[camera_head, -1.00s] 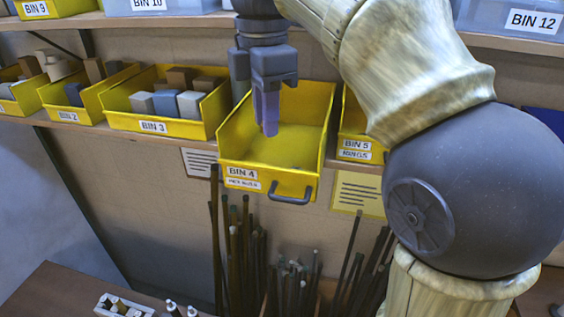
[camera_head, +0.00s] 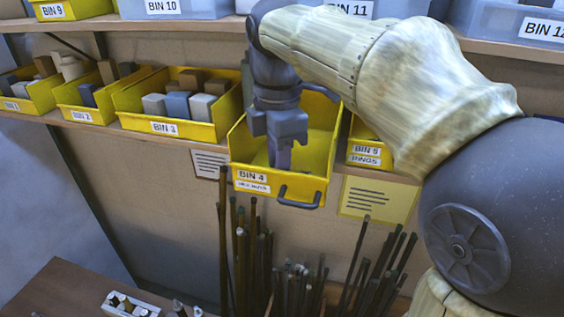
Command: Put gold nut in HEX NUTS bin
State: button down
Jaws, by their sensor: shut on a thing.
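The yellow BIN 4 (camera_head: 318,165) juts out from the lower shelf, with a dark handle on its front. The small second line of its label (camera_head: 252,181) seems to read HEX NUTS. My gripper (camera_head: 280,163) points down inside this bin, its fingertips below the rim and near the front wall. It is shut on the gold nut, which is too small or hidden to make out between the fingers. The visible part of the bin floor looks empty.
BIN 3 (camera_head: 170,128), with grey and brown blocks, stands to the left. BIN 5 (camera_head: 364,148) is close on the right, partly behind my arm. Upper-shelf bins such as BIN 10 (camera_head: 165,8) are above. Upright rods (camera_head: 250,250) stand below.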

jog(key=shift+f, duration=0.6)
jog(key=shift+f, duration=0.15)
jog(key=c, duration=1.5)
grip_release()
jog(key=shift+r, duration=6.15)
